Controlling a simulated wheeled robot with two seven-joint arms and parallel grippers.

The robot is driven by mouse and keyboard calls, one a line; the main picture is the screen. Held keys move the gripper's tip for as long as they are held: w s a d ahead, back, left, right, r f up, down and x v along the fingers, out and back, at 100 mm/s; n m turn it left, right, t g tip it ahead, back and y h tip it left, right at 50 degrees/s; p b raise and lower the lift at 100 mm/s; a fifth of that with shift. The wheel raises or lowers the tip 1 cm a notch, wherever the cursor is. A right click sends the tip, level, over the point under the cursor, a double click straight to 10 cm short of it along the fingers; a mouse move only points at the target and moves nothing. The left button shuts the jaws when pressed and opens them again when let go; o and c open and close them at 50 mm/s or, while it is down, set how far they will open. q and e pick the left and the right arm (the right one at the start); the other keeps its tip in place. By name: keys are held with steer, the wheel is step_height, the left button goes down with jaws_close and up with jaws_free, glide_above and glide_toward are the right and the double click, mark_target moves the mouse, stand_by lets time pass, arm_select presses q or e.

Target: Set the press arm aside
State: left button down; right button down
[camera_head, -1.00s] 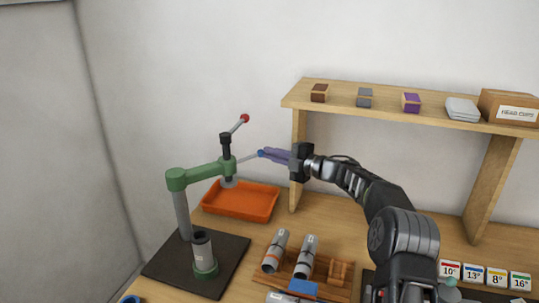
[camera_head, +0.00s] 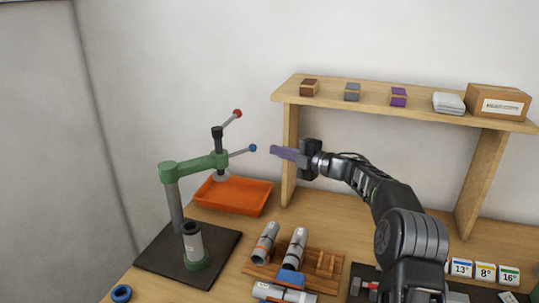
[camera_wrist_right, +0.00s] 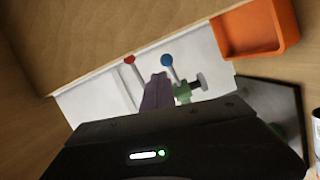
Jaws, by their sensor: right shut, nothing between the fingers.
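The press arm (camera_head: 195,165) is a green bar on a grey post. Its outer end carries a black ram head (camera_head: 217,140), a red-tipped lever and a blue-tipped lever (camera_head: 253,148). The arm points right and back, its head near the left end of the orange tray, not above the grey cylinder (camera_head: 193,243) on the green foot. My right gripper (camera_head: 275,150), with purple fingers, is shut and empty, just right of the blue knob with a gap between. The wrist view also shows the blue knob (camera_wrist_right: 166,60) just beyond the fingers (camera_wrist_right: 160,82). My left gripper is out of view.
An orange tray (camera_head: 240,207) lies behind the press's dark base plate (camera_head: 155,262). A wooden rack (camera_head: 325,285) with silver cylinders stands in front. A wooden shelf (camera_head: 425,113) with small blocks and a box is at the back right.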

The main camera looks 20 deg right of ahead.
steer(key=s+d, duration=0.2)
steer(key=d, duration=0.4)
steer(key=shift+s+r+b, duration=0.2)
steer(key=shift+r+b, duration=0.05)
steer(key=shift+b, duration=0.15)
steer(key=shift+f, duration=0.1)
